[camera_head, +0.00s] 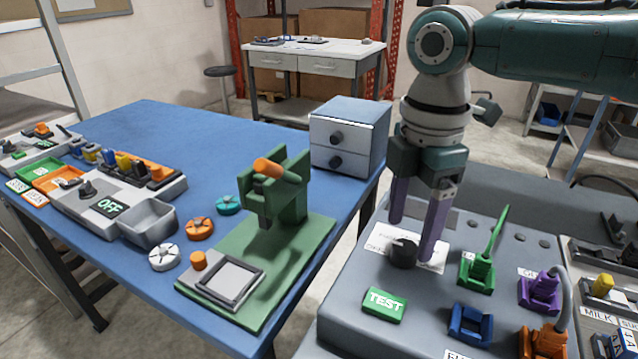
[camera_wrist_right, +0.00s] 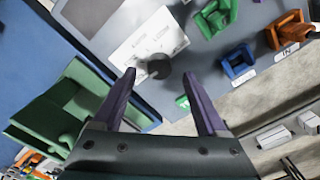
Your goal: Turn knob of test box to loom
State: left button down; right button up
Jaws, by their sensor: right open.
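The grey test box (camera_head: 345,318) stands at the right, with a green TEST button (camera_head: 383,304) on its top. Its black knob (camera_head: 403,253) sits on a white printed label (camera_head: 429,257); the label's words are too small to read. My right gripper (camera_head: 410,240) points down at the knob, its purple fingers open and apart. In the right wrist view the knob (camera_wrist_right: 158,69) lies ahead of the space between the open fingertips (camera_wrist_right: 160,82). I cannot tell whether a finger touches it. My left gripper is not in view.
Green (camera_head: 476,272), purple (camera_head: 540,290), blue (camera_head: 471,325) and orange (camera_head: 543,344) sockets stand right of the knob, some with cables. A green press (camera_head: 290,190) stands on the blue table (camera_head: 150,125) at the left. A grey drawer box (camera_head: 349,136) is behind.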

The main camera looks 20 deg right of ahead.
aim_at(404, 252)
jog(key=shift+f, duration=1.45)
grip_shut()
